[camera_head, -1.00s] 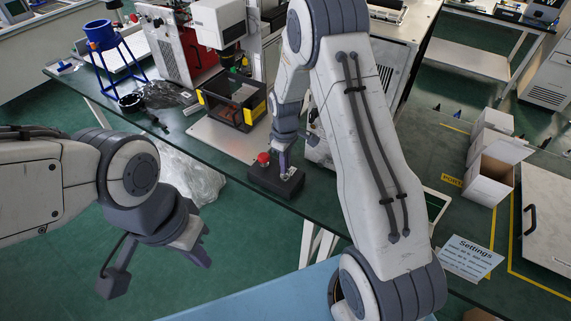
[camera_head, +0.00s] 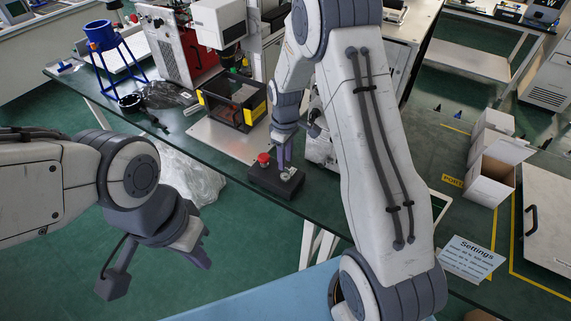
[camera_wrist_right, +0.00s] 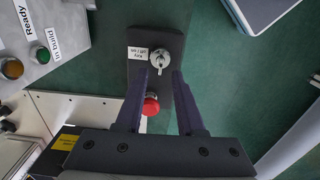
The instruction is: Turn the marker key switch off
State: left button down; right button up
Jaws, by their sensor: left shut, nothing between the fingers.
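The marker key switch (camera_wrist_right: 159,59) is a silver key in a round lock on a dark box (camera_wrist_right: 150,20), beside a red button (camera_wrist_right: 151,106) and a white label. In the head view the key switch (camera_head: 288,174) sits at the right of the box (camera_head: 262,182), near the bench's front edge. My right gripper (camera_wrist_right: 160,74) is open, its fingertips on either side of the key's line and apart from each other. In the head view my right gripper (camera_head: 284,160) is just above the key. My left gripper (camera_head: 204,252) is shut and empty, clear of the bench at lower left.
The dark bench top carries a marking machine with a dark-windowed box (camera_head: 234,105), a blue funnel on a stand (camera_head: 100,36) and a Settings sheet (camera_head: 470,258). Open white cartons (camera_head: 490,180) stand at right. A panel with lit buttons (camera_wrist_right: 40,45) is near the switch.

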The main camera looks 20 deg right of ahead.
notch_tip(320, 180, up, 7)
jog(key=shift+r+b, duration=0.2)
jog(key=shift+b, duration=0.1)
jog(key=s+a+r, duration=0.5)
jog(key=s+a, duration=0.2)
jog(key=a, duration=0.2)
jog(key=s+a+r, duration=0.1)
jog(key=s+a, duration=0.2)
jog(key=s, duration=0.8)
jog(key=s+a+r+y, duration=0.1)
jog(key=s+a+r, duration=0.1)
jog(key=s, duration=0.9)
jog(key=shift+a, duration=0.75)
